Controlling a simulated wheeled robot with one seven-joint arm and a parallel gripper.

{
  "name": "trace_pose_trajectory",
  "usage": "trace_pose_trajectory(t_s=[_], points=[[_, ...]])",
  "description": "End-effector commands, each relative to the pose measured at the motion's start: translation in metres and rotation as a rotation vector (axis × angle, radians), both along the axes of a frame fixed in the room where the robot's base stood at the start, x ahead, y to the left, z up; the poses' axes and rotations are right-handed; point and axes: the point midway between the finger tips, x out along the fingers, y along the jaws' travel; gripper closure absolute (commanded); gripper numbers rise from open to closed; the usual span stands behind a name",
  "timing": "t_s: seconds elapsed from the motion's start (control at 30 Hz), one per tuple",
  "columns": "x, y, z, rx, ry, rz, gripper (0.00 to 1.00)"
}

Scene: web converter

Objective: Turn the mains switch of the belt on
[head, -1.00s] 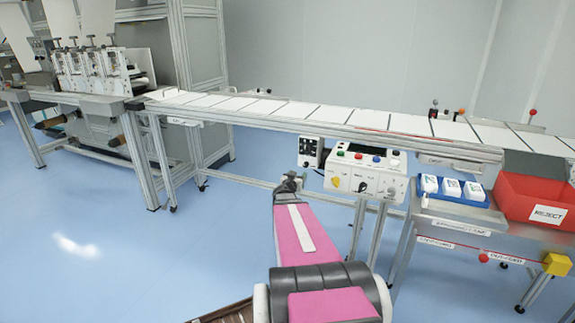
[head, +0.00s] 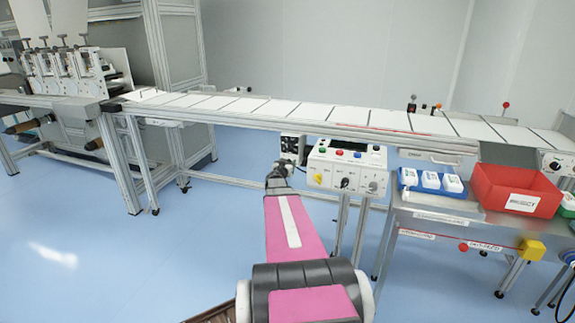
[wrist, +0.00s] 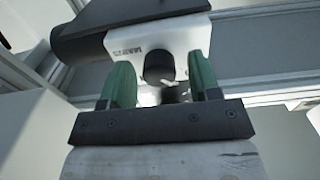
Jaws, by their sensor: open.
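Which way the knob is turned cannot be told.
A white control panel (head: 346,169) with coloured buttons and a yellow knob hangs just right of my gripper. The conveyor (head: 270,107) runs above. A red reject bin (head: 515,192) and a blue tray (head: 433,191) stand at right. Blue floor is clear at left.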

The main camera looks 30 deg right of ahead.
Motion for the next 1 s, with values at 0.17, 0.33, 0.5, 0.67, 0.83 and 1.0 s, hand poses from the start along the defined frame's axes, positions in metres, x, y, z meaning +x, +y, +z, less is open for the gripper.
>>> trace_pose_trajectory(t_s=[0.17,0.33,0.5,0.67,0.83,1.0], points=[[0.0001,-0.0002,0.0,0.0,0.0,0.0,0.44],[0.0,0.0,0.0,0.0,0.0,0.0,0.83],[-0.0001,0.0,-0.0001,0.0,0.0,0.0,0.93],[-0.0002,0.0001,-0.0001,0.01,-0.012,0.0,0.93],[-0.0005,0.0,-0.0002,0.05,-0.059,0.0,0.93],[-0.0008,-0.0003,-0.0003,0.125,-0.147,0.0,0.93]])
